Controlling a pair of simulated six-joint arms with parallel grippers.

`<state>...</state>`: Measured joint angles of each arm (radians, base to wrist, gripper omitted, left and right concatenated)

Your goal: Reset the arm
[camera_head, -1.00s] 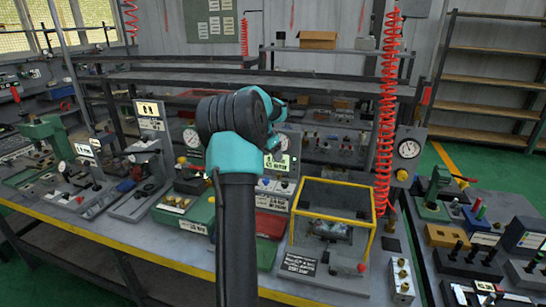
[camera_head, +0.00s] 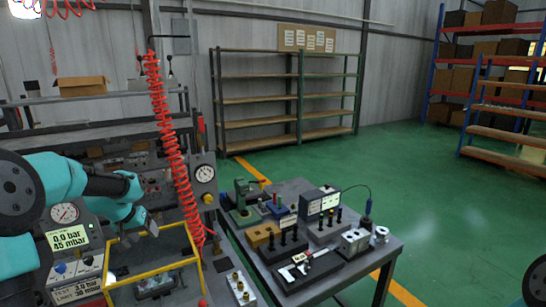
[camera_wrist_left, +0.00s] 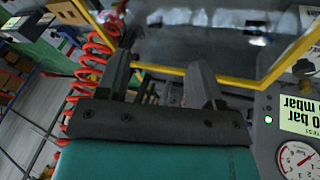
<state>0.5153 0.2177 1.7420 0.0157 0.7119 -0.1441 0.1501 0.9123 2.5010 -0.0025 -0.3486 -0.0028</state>
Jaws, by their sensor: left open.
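My left arm comes in from the left edge in the head view. My left gripper (camera_head: 138,228) hangs over the back of the yellow-framed box (camera_head: 160,270), in front of the test panel. In the left wrist view, the two dark fingers of the left gripper (camera_wrist_left: 158,78) stand apart with nothing between them. The clear wall and yellow frame of the box (camera_wrist_left: 240,84) lie just past the fingers; I cannot tell whether they touch. My right gripper is not in view.
A gauge panel reading 0.0 bar (camera_head: 68,238) is beside the left arm. A coiled red hose (camera_head: 170,150) hangs near the gripper, and shows in the wrist view (camera_wrist_left: 92,62). A side table (camera_head: 335,268) holds valve blocks and tools. The green floor (camera_head: 440,210) beyond is clear.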

